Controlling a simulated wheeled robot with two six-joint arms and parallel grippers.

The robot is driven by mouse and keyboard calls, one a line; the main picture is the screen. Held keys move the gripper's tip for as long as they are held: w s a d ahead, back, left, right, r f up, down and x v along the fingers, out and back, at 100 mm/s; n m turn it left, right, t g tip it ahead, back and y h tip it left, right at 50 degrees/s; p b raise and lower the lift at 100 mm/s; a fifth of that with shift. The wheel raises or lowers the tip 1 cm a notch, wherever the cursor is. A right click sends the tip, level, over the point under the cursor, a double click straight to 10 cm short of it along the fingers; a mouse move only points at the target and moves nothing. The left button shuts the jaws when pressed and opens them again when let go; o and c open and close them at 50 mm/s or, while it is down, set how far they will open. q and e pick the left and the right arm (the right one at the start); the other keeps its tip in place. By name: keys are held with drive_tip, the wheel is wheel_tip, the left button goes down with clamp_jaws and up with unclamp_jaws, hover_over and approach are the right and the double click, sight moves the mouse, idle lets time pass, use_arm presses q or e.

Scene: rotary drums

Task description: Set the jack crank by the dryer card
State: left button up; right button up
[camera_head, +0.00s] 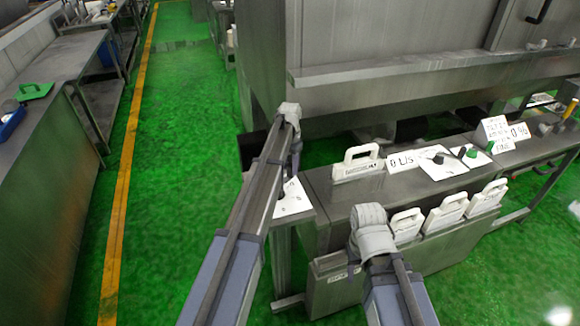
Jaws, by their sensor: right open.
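My left arm reaches up from the bottom, and its gripper (288,112) is in front of the large grey machine; its jaw opening is not clear. A white plate with dark marks (294,199) is partly hidden behind this arm; I cannot tell whether it bears the jack crank. My right gripper (369,216) is open, near the front edge of the grey bench, left of the white handled blocks. White cards with black print stand on the bench: one reads like "0 L/S" (402,161), another (494,131) has small print. I cannot tell which is the dryer card.
White handled blocks (446,213) sit in a rack on the bench front; another (359,162) stands on top. A white panel with dark knobs (440,162) lies beside the card. The large grey machine (350,60) stands behind. Green floor (180,150) is open at left.

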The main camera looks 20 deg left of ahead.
use_arm(q)
clamp_jaws()
idle(1.0)
